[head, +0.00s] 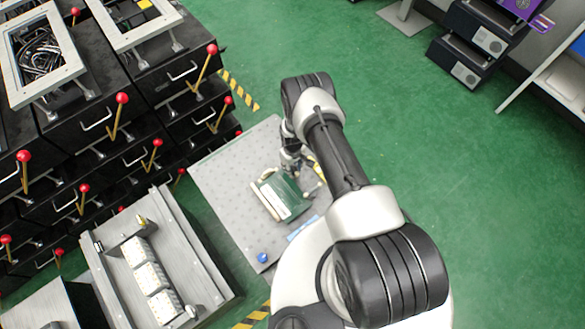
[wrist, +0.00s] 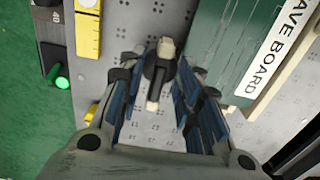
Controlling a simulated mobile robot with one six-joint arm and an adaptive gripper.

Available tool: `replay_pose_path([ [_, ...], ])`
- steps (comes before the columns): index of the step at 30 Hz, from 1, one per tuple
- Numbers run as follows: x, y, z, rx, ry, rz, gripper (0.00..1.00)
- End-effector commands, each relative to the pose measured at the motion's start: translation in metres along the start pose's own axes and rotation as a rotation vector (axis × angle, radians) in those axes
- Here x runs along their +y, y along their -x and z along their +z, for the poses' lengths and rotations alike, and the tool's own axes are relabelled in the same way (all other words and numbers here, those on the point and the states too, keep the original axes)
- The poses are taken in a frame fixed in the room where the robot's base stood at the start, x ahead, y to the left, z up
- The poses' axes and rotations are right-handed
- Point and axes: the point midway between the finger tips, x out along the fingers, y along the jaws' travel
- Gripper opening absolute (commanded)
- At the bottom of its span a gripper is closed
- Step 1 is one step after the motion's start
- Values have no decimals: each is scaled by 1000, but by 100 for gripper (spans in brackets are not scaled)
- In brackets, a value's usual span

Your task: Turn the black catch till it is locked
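The black catch (wrist: 150,68) shows in the wrist view on a grey perforated plate, with pale beige parts at its upper and lower ends. My gripper (wrist: 153,82) is open, its blue-padded fingers on either side of the catch. A gap shows on both sides; I cannot tell if either finger touches it. In the head view my gripper (head: 291,160) is small and partly hidden by my arm, over the far side of the plate near a green box. The catch cannot be made out there.
The green box (head: 284,197) sits on the grey plate (head: 225,180); its labelled board (wrist: 232,50) is close right of my gripper. A yellow block (wrist: 88,30) and a green-lit button (wrist: 60,78) are left. Black drawers with red-knobbed levers (head: 122,98) stand left; green floor is clear right.

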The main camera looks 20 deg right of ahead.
Motion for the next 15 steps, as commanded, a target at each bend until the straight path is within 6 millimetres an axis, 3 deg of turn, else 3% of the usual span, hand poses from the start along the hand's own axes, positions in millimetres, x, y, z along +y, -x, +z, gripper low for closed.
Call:
replay_pose_path([
  [11, 0, -6, 0, 0, 0, 0, 32],
  [15, 0, -6, 0, 0, 0, 0, 22],
])
